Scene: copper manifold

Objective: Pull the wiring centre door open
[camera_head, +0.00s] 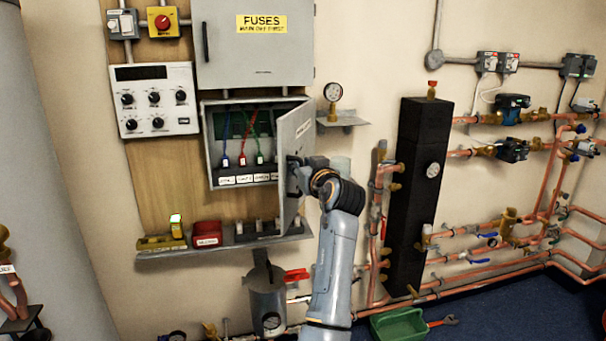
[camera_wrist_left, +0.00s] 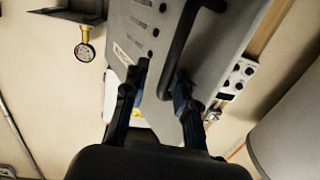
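The wiring centre (camera_head: 209,150) is a grey box on the wooden board, under the fuse box. Its door (camera_head: 296,140) is hinged on the right and stands swung well out, showing coloured wires and labelled terminals inside. In the left wrist view the door (camera_wrist_left: 152,60) is a tilted grey plate with a black bar handle (camera_wrist_left: 178,42). My left gripper (camera_head: 294,168) is at the door. The left wrist view shows its fingers (camera_wrist_left: 155,95) spread apart, with a door corner showing between them and one fingertip near the handle end. Contact cannot be told. My right gripper is not in view.
The closed fuse box (camera_head: 255,55) is directly above. A pressure gauge (camera_head: 333,93) on a bracket sits right of the door. A shelf (camera_head: 215,245) with a red box runs below. A black column (camera_head: 410,190) and copper pipes stand to the right.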

